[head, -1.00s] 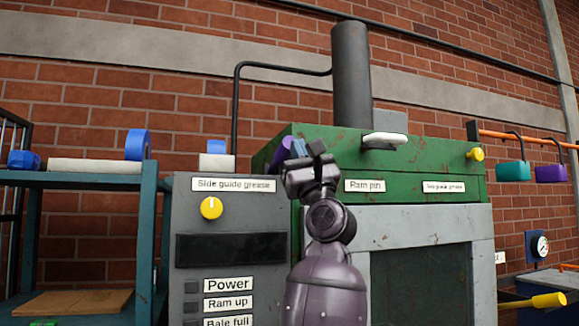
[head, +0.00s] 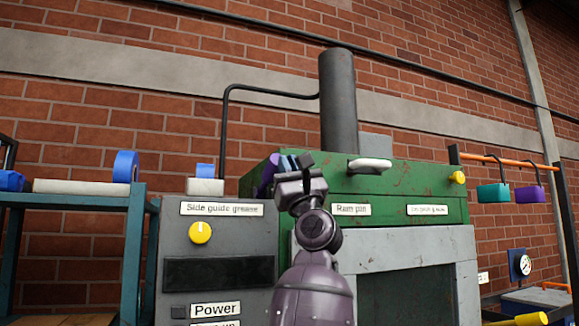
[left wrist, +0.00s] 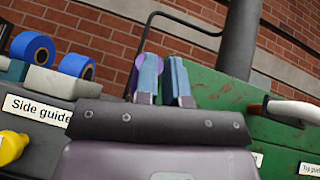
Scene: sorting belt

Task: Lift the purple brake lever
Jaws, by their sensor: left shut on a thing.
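The purple brake lever (head: 267,174) stands at the left end of the green machine top, mostly hidden behind my left gripper. My left gripper (head: 291,163) is at the lever, its blue-grey fingertips pointing up and its hand hiding the contact. In the left wrist view, a bit of the purple lever (left wrist: 138,72) shows behind the left finger. The fingers of the left gripper (left wrist: 165,80) show a small gap there, and the gripper is shut on the lever. My right gripper is in neither view.
The green machine (head: 400,180) carries a white-handled lever (head: 370,165) and a dark pipe (head: 338,100). The grey panel (head: 180,285) with a yellow knob (head: 200,233) is to the left. Blue rolls (head: 125,167) sit on a shelf. Teal (head: 492,194) and purple (head: 530,195) blocks hang right.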

